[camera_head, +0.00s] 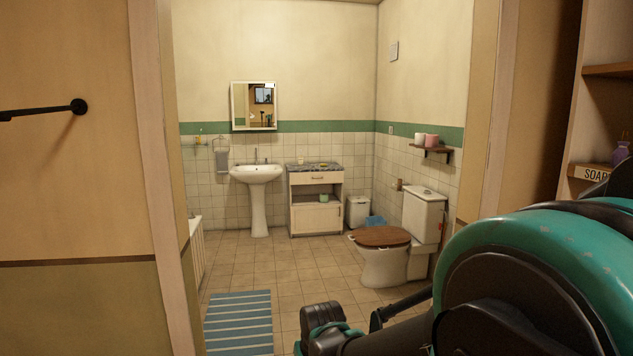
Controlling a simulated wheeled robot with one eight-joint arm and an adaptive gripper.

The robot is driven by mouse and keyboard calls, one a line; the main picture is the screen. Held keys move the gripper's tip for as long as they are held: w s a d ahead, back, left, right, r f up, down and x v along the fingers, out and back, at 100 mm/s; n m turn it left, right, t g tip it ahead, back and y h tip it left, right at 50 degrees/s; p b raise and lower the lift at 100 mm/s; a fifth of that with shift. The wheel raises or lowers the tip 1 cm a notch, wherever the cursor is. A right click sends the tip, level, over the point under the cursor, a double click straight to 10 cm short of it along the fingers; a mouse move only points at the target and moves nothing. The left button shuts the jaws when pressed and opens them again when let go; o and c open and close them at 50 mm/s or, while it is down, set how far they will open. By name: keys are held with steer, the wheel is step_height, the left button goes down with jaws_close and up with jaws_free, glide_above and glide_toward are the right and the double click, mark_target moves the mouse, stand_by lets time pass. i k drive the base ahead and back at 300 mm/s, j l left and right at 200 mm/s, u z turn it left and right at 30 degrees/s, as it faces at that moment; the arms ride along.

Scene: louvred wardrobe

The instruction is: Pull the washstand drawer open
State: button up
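The washstand (293,212) is a small pale cabinet with a grey marbled top, standing against the tiled back wall. Its drawer (301,181) is just under the top and looks shut, with a small dark handle on its front. Below the drawer is an open shelf with a green item on it, and below that a pale door. My teal and black arm fills the lower right and reaches left across the bottom of the view. I see no gripper fingertips. The washstand is well beyond my arm, across the room.
A doorway opens onto the bathroom, its frame (165,170) close on the left. A sink (257,174) stands left of the washstand; a white bin (357,212) and toilet (384,262) stand right. A striped mat (238,322) lies inside. Tiled floor (290,265) is clear in between.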

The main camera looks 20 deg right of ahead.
mark_target(315, 175)
steer(key=i+z, duration=0.15)
steer(key=z, duration=0.25)
steer(key=i, duration=6.25)
